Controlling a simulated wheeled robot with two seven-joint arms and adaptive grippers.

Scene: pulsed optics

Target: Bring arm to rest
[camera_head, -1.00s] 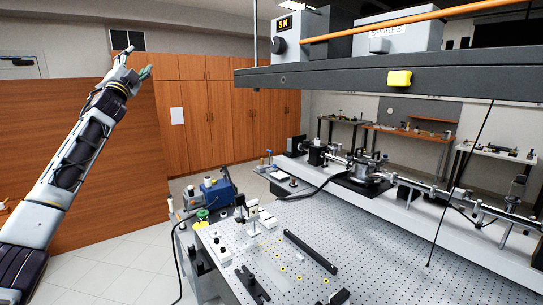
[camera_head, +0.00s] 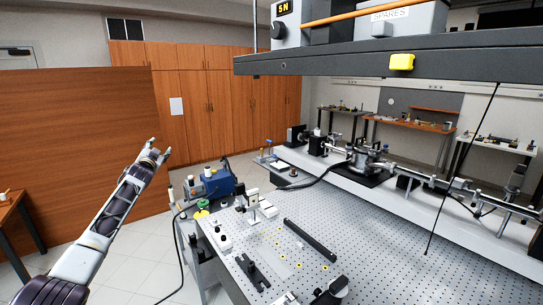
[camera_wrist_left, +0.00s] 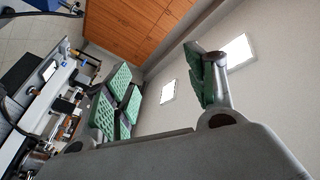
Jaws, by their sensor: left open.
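My left gripper (camera_head: 155,153) is raised in the air to the left of the optical table, in front of the wooden panel. Its arm comes in from the lower left. In the left wrist view its green-padded fingers (camera_wrist_left: 160,92) stand apart with nothing between them. My right gripper is in neither view now.
The perforated optical table (camera_head: 375,235) carries posts, rails and small mounts. A dark overhead shelf (camera_head: 330,65) spans above it, with a cable hanging down. A blue device (camera_head: 217,184) stands at the table's left end. The tiled floor (camera_head: 135,255) to the left is clear.

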